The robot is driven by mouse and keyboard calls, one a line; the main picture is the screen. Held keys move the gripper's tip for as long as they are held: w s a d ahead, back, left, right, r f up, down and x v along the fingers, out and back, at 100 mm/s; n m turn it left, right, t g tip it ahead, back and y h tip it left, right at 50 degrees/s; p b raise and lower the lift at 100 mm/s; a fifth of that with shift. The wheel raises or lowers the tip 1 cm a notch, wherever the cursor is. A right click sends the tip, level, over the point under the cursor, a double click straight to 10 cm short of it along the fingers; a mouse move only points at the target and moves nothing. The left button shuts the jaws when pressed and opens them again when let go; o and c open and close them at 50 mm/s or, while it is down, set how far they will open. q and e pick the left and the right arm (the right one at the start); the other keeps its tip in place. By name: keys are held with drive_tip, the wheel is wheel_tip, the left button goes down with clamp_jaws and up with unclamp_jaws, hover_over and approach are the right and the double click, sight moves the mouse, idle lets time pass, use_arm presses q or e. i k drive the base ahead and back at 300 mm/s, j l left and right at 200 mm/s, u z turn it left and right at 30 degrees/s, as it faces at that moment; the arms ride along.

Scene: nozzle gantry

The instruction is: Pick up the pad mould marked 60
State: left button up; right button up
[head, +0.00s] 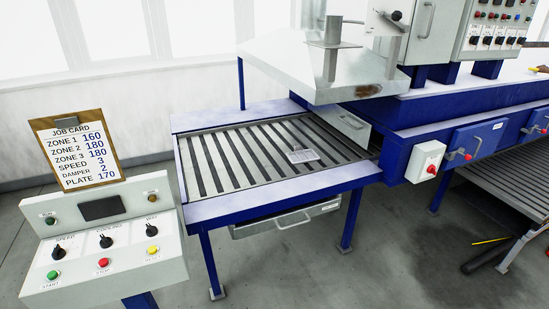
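I see no pad mould that I can read as marked 60. A small flat pale piece with a grid-like top (303,156) lies on the slatted bed of the blue-framed table; it is too small to tell what it is, and no marking is legible. Neither of my grippers is in the head view.
A job card on a clipboard (78,151) stands above a control panel (104,240) at the left front. The slatted table (270,207) has a drawer (286,221) beneath. A metal hood (325,68) overhangs its back right. Blue machinery with a red switch (427,162) fills the right.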

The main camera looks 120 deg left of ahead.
sight(297, 157)
drive_tip(key=u, duration=2.05)
drive_tip(key=l+u, duration=0.2)
drive_tip(key=u, duration=0.3)
drive_tip(key=l+u, duration=0.2)
drive_tip(key=u, duration=0.25)
drive_tip(key=l+u, duration=0.2)
drive_tip(key=u, duration=0.3)
drive_tip(key=l+u, duration=0.15)
drive_tip(key=u, duration=0.35)
